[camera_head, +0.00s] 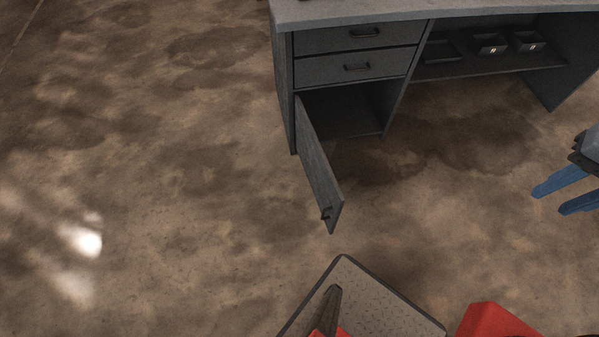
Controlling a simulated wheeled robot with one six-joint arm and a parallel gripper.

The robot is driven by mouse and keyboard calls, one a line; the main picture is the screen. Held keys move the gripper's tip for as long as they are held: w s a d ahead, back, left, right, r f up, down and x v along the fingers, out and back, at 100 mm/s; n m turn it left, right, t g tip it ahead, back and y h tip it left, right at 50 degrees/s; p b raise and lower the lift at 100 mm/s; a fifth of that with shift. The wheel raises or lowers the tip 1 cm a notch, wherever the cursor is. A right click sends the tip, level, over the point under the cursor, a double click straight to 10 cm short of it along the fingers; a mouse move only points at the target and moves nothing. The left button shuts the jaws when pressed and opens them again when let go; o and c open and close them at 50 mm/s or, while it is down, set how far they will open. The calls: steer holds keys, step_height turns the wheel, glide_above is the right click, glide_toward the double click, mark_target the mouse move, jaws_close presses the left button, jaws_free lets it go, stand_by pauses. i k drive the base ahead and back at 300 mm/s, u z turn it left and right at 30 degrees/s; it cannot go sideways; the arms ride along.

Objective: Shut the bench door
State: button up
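The bench door (319,171) stands wide open below the two drawers of the grey bench (283,75). It is hinged at its left side and juts out toward me over the floor. A small dark handle (326,213) sits near its free edge. The compartment (345,108) behind it shows a dark, empty-looking interior. My gripper (552,201) is at the right edge of the view, with two blue fingers apart and nothing between them. It is well to the right of the door and touches nothing visible.
Two drawers (356,67) above the compartment are shut. Several small dark bins (490,45) stand on the bench's shelf at the right. The brown floor (170,170) is clear at the left and between the door and my gripper. My own base shows at the bottom.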

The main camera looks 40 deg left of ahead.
mark_target(331, 200)
steer(key=u, duration=1.65)
steer(key=i, duration=0.5)
steer(key=u, duration=0.05)
steer(key=k, duration=0.5)
steer(key=u, duration=1.85)
steer(key=k, duration=0.85)
steer(key=z, duration=1.3)
steer(key=i, duration=0.5)
